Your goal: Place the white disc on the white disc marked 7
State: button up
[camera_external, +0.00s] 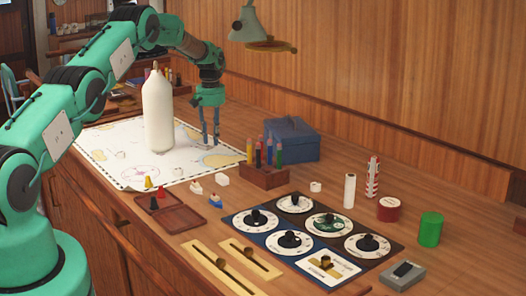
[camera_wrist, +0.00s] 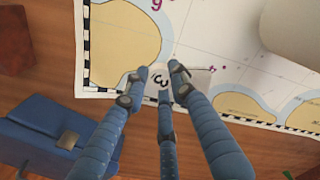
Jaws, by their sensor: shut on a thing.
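My gripper (camera_external: 209,140) is low over the right rear part of the white chart (camera_external: 115,132), to the right of a tall white bottle. In the wrist view my gripper (camera_wrist: 156,82) has its fingers closed around a small white disc (camera_wrist: 161,78) with a dark 3 on it. I cannot tell whether this disc touches the chart. In the external view small whitish pieces, one of them near the chart's front edge (camera_external: 177,171), are too small to read. No disc marked 7 can be made out.
The tall white bottle (camera_external: 158,110) stands on the chart just left of my gripper. A blue box (camera_external: 292,138) and a wooden block with coloured pencils (camera_external: 264,177) stand to the right. A brown tray (camera_external: 170,215) and dial panels (camera_external: 318,235) lie in front.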

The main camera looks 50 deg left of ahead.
aim_at(212, 139)
jog(key=shift+f, duration=0.1)
jog(key=shift+f, duration=1.65)
jog(key=shift+f, duration=0.15)
jog(key=o, duration=1)
notch_tip(212, 139, up, 12)
jog(key=shift+r, duration=0.15)
jog(key=shift+c, duration=1)
